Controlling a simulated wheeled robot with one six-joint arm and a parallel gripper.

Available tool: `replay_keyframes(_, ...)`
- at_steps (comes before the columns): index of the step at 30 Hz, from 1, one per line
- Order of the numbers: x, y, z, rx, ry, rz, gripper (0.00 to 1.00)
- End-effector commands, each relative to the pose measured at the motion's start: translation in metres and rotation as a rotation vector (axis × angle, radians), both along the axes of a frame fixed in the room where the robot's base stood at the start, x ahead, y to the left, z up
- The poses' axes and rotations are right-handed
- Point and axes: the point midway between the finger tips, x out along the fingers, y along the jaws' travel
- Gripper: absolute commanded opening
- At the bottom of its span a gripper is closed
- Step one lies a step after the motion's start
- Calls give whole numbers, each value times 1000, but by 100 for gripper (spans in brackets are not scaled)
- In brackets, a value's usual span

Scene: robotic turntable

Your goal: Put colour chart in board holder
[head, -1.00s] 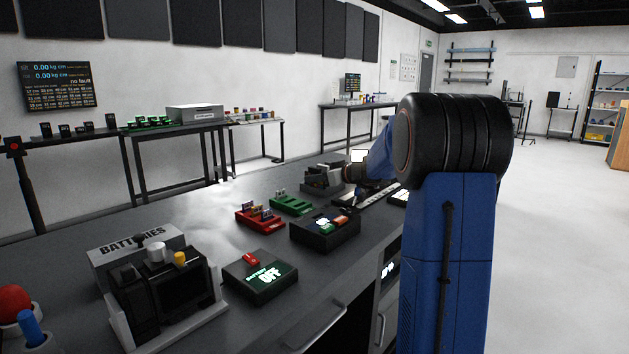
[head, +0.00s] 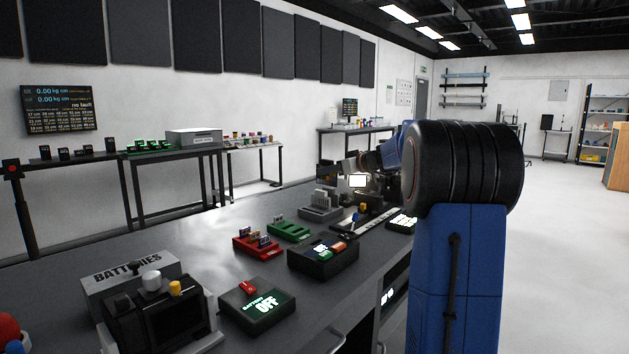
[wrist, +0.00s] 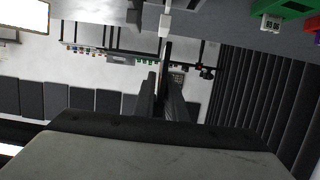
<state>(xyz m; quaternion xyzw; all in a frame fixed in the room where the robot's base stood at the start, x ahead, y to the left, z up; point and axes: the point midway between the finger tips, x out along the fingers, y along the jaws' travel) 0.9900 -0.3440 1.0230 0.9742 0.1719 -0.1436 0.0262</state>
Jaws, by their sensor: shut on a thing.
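My gripper (head: 346,166) is in the head view above the far part of the bench, partly blocked by my own arm. A dark flat piece (head: 327,173), likely the colour chart, shows at its tip. In the wrist view my gripper (wrist: 160,84) has its fingers close together on a thin plate seen edge-on (wrist: 165,58); its face is hidden. Below it in the head view stands a grey slotted rack (head: 320,206) with pale upright plates. I cannot tell which item is the board holder. A pale post (wrist: 165,20) shows beyond the fingertips in the wrist view.
A lit white panel (head: 358,181) stands near the gripper. Bare bench lies left of the trays.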

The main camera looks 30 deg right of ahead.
Motion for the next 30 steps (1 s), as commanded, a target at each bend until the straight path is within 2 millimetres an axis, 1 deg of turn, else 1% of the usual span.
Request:
replay_keyframes(1, -6, -20, 5, 0, -2, -6, 0)
replay_keyframes(6, -30, -73, 19, -2, -3, -5, 0)
replay_keyframes(9, -44, -98, 25, -5, -1, -5, 0)
replay_keyframes(12, -56, -117, 30, -4, 2, -3, 0)
replay_keyframes(15, -64, -128, 34, -5, 4, -3, 0)
replay_keyframes(18, -68, -134, 35, -5, 6, -2, 0)
replay_keyframes(30, -69, -135, 34, -5, 7, 0, 0)
